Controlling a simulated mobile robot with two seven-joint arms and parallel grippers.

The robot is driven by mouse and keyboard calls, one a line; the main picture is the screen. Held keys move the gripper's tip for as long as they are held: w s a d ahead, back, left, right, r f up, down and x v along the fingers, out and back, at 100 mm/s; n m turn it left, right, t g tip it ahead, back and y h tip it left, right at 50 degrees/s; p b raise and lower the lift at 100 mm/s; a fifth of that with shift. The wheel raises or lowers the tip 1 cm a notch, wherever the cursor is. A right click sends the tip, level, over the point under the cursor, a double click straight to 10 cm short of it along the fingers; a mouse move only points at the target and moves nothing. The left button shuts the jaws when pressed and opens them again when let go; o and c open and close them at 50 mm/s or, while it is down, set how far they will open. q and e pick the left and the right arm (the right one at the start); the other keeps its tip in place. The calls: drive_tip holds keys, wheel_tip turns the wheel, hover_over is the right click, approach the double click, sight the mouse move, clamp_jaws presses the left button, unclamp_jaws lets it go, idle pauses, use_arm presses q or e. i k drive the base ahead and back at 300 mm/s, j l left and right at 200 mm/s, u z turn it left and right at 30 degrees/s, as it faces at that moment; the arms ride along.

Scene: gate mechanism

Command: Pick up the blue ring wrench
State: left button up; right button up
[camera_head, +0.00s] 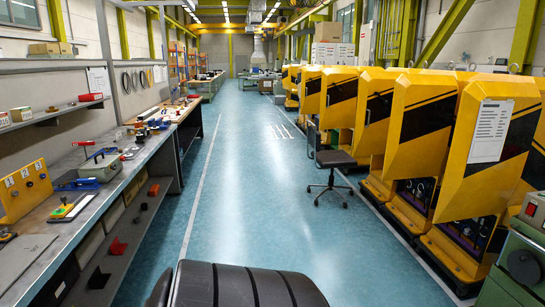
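A long workbench (98,198) runs along the left side. Neither of my grippers is in view.
A yellow panel with numbered plates (25,190) stands at the bench's near left. Red brackets (118,246) sit on the lower shelf. A black swivel chair (334,160) stands right of the aisle, before yellow machines (410,120). The blue floor (240,180) between is clear.

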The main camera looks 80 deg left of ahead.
sight(93, 179)
drive_tip(key=u, duration=3.15)
drive_tip(key=i+j+u, duration=0.4)
drive_tip(key=i+u, duration=0.35)
drive_tip(key=i, duration=0.45)
